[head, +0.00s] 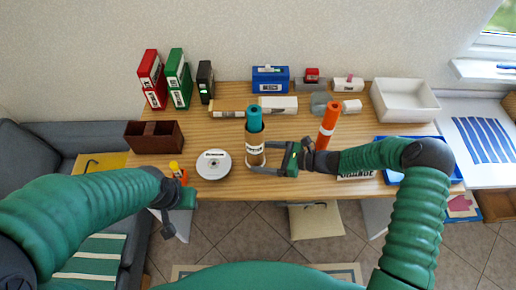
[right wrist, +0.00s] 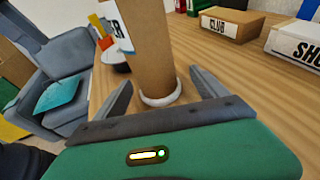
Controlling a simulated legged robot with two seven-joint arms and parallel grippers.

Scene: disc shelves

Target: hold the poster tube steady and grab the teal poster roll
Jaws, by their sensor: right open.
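The poster tube (head: 255,158), brown with a white label, stands upright on the wooden desk. The teal poster roll (head: 255,118) sticks up out of its top. My right gripper (head: 259,158) is open, low at the tube, with one finger on each side of it. In the right wrist view the tube (right wrist: 152,45) rises between the spread fingers (right wrist: 160,88), a white ring around its base; gaps show beside it. The roll is out of that view. My left gripper (head: 182,196) is at the desk's front left edge, away from the tube; its fingers cannot be made out.
An orange roll (head: 329,120) stands right of the tube, close behind my right gripper. A white disc stack (head: 213,165) lies left of the tube. A brown box (head: 153,137), binders (head: 178,78) and a white tray (head: 404,100) stand farther off. Some desk is bare behind the disc stack.

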